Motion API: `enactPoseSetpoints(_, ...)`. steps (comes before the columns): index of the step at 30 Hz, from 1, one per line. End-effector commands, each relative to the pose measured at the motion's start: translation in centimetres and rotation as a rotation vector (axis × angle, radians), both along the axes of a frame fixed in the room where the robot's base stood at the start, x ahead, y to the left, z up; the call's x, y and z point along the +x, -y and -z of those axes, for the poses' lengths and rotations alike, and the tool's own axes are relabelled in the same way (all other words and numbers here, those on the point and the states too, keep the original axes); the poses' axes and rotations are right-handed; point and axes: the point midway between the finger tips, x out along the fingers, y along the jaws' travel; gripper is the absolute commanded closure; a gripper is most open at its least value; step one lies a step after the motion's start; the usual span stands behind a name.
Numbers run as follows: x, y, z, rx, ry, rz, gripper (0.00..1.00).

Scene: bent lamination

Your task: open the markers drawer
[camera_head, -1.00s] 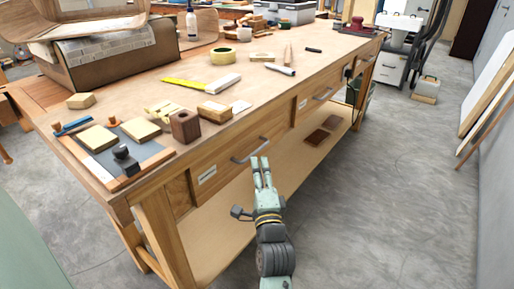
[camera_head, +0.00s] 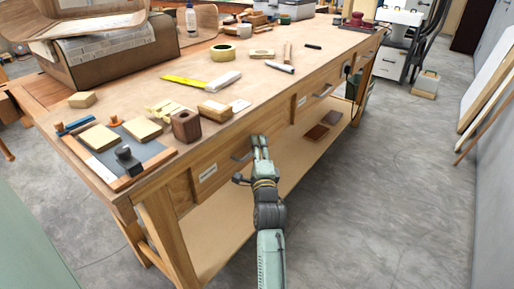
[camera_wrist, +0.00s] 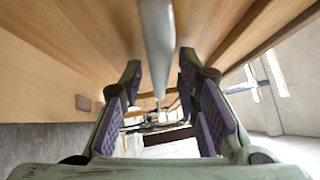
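The workbench front holds a row of wooden drawers. The nearest drawer (camera_head: 218,165) has a white label (camera_head: 208,172), too small to read, and a grey bar handle (camera_head: 241,154). It looks shut. My gripper (camera_head: 260,141) is at the right end of this handle and hides part of it. In the wrist view, my gripper (camera_wrist: 158,82) is open, with padded fingers apart. The grey handle (camera_wrist: 157,40) runs lengthwise in line with the gap between them; I cannot tell whether they touch it. A farther drawer has a label (camera_head: 301,101) and handle (camera_head: 322,91).
The benchtop (camera_head: 150,90) carries wood blocks, a tape roll (camera_head: 223,53), a yellow-and-white tool (camera_head: 203,80) and a dark-topped board (camera_head: 140,155) at the near corner. A lower shelf (camera_head: 225,215) runs under the drawers. The floor (camera_head: 400,200) to the right is clear.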

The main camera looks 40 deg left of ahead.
Motion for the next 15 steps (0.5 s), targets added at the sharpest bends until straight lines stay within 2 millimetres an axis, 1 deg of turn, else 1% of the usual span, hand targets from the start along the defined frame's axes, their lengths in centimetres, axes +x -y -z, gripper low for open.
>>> enactPoseSetpoints(5, -0.01, 0.00, 0.02, 0.000, 0.000, 0.000, 0.71)
enactPoseSetpoints(15, -0.03, 0.01, 0.03, 0.000, 0.000, 0.000, 0.93)
